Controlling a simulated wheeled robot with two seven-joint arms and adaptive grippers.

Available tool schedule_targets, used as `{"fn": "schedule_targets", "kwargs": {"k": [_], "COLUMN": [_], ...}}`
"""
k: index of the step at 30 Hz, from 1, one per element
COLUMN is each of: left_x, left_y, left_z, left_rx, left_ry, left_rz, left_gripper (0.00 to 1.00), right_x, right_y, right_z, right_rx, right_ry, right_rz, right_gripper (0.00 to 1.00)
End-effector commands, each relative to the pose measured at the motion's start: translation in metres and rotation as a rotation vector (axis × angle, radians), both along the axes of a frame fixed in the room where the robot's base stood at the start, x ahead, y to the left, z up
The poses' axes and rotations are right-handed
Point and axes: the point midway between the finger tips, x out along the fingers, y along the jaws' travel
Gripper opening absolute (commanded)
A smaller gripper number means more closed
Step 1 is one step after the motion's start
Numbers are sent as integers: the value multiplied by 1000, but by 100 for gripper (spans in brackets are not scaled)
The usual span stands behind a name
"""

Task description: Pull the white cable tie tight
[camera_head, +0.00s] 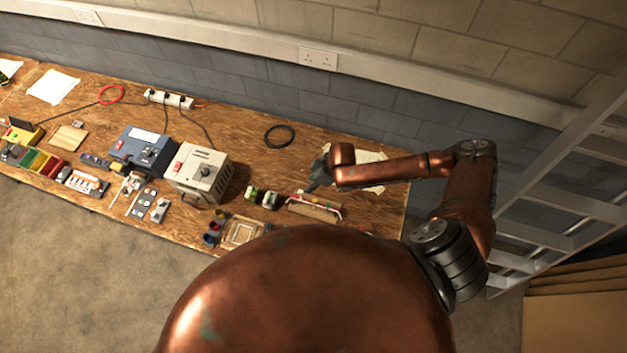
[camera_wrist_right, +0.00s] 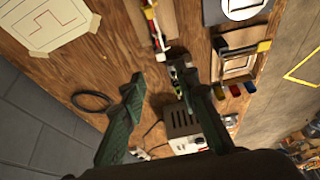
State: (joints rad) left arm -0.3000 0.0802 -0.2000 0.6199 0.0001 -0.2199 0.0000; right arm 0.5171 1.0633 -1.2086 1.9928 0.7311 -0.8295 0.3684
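A wooden block (camera_head: 314,209) with red and white strands along it lies near the front edge of the bench, towards its right end. The strands (camera_wrist_right: 153,25) also show at the top of the right wrist view, with a small pale piece at their lower end. I cannot tell for sure which pale part is the white cable tie. My right gripper (camera_head: 318,175) is above the bench behind the block; its green fingers (camera_wrist_right: 162,82) are spread with nothing seen between them. My left gripper is not in view.
A grey-white box (camera_head: 200,175) and a blue box (camera_head: 145,150) stand to the left. A black cable ring (camera_head: 279,136) lies near the wall. Small green-and-white parts (camera_head: 262,198) sit left of the block. A grey ladder (camera_head: 565,190) stands at right.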

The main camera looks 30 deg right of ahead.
Motion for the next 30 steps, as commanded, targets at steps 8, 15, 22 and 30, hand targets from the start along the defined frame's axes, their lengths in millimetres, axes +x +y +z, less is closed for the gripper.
{"fn": "schedule_targets", "kwargs": {"k": [8,15,22,30], "left_x": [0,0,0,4], "left_y": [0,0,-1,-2], "left_z": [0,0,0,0], "left_rx": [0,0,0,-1], "left_ry": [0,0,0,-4], "left_rz": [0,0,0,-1], "left_gripper": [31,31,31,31], "right_x": [-7,-7,-7,-7], "right_y": [-7,-8,-8,-6], "right_z": [25,26,26,26], "right_rx": [1,1,1,1], "right_ry": [-1,0,0,1], "right_rz": [0,-1,-1,4], "right_gripper": [29,29,29,29]}}
